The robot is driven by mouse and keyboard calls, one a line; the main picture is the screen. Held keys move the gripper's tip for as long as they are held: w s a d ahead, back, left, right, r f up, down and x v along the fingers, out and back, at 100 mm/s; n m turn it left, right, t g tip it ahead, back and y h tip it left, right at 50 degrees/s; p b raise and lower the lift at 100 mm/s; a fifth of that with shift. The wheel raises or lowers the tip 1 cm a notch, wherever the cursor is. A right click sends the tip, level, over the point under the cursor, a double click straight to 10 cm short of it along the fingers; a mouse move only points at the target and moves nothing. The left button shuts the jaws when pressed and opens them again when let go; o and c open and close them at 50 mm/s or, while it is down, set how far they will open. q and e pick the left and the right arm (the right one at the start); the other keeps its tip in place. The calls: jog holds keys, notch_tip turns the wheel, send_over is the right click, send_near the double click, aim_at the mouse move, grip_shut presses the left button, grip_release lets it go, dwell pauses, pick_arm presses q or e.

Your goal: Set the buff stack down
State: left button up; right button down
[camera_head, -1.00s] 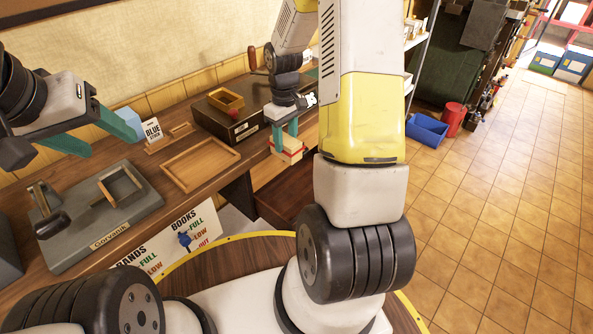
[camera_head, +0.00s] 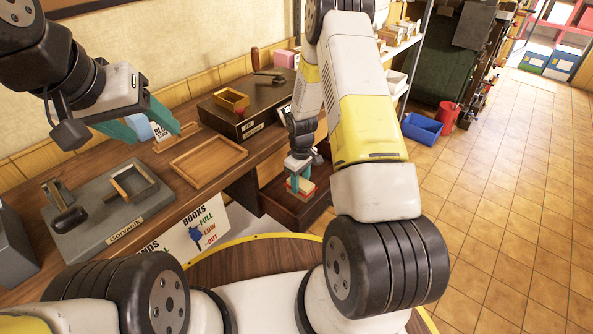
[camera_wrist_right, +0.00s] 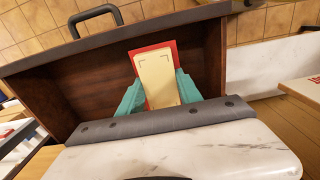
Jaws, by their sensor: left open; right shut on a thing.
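The buff stack (camera_wrist_right: 158,80) is a cream block with a red layer under it and corner marks on its top. It also shows in the head view (camera_head: 302,185). My right gripper (camera_wrist_right: 160,92) is shut on it, with one teal finger on each side. The stack is over an open dark wooden drawer (camera_head: 284,204), seen in the wrist view inside its walls (camera_wrist_right: 95,105). I cannot tell whether it touches the drawer floor. My left gripper (camera_head: 152,128) is open and empty above the left part of the bench.
A shallow wooden tray (camera_head: 209,161) lies on the bench, with a grey press labelled Corvanik (camera_head: 108,222) left of it. A blue bin (camera_head: 422,128) stands on the floor.

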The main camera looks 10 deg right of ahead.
aim_at(301, 194)
jog(key=shift+f, duration=3.1)
jog(key=shift+f, duration=0.1)
jog(key=c, duration=0.8)
grip_release()
